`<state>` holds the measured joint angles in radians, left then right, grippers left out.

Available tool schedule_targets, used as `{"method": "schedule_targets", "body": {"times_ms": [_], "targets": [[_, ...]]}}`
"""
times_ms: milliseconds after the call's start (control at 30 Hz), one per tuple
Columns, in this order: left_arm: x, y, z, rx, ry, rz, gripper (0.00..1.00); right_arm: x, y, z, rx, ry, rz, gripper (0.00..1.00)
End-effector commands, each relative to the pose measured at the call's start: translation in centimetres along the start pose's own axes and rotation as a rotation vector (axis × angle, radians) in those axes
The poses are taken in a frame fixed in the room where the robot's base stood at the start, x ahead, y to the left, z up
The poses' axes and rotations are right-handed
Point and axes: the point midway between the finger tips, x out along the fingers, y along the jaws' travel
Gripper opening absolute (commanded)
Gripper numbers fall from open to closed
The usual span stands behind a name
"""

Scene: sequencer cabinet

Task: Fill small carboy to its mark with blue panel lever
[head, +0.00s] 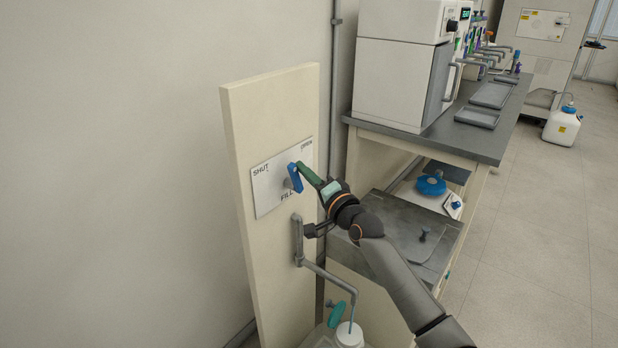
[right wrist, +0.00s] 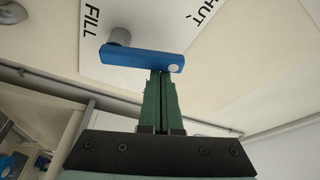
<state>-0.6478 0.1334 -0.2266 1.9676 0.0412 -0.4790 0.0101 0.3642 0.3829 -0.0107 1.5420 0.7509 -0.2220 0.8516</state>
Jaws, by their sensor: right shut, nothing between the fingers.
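The blue panel lever (head: 295,177) is on a white plate (head: 268,195) marked SHUT and FILL, fixed to a cream upright board. In the right wrist view the lever (right wrist: 135,57) runs sideways from a grey knob between the two words; its exact setting is unclear. My right gripper (head: 303,168) is shut and empty, its green fingertips (right wrist: 161,74) at the lever's free end, touching or nearly so. The small carboy (head: 349,334) is under the spout pipe (head: 340,285), mostly cut off by the bottom edge; its mark and liquid level are not visible. My left gripper is not seen.
A teal handle-like part (head: 337,314) is beside the carboy's neck. A grey bench (head: 495,140) with a white oven-like box (head: 398,80) stands behind. A blue-capped vessel (head: 431,185) is below it. Another white carboy (head: 562,127) stands on the open floor at right.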

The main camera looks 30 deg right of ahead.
Motion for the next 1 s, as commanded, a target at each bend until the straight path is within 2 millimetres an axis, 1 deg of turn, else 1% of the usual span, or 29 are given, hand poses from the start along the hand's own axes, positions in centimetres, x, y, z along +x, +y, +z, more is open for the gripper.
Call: {"method": "schedule_targets", "body": {"times_ms": [33, 100, 267, 500, 700, 1000], "targets": [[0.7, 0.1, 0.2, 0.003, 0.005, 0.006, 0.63, -0.2, 0.4, 0.5, -0.044, -0.002, -0.015, 0.00], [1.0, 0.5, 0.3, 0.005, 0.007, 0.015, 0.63, -0.3, 0.3, 0.7, -0.101, -0.002, -0.035, 0.00], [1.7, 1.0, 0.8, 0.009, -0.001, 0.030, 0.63, -0.5, 0.1, 1.3, -0.216, -0.001, -0.075, 0.00], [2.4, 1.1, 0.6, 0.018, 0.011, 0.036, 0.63, -0.7, -0.1, 2.0, -0.336, -0.001, -0.118, 0.00], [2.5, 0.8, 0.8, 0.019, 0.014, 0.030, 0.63, -0.8, -0.2, 2.2, -0.388, 0.000, -0.137, 0.00], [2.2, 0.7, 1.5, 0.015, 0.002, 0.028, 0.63, -0.8, -0.3, 2.3, -0.404, 0.000, -0.142, 0.00]]}}
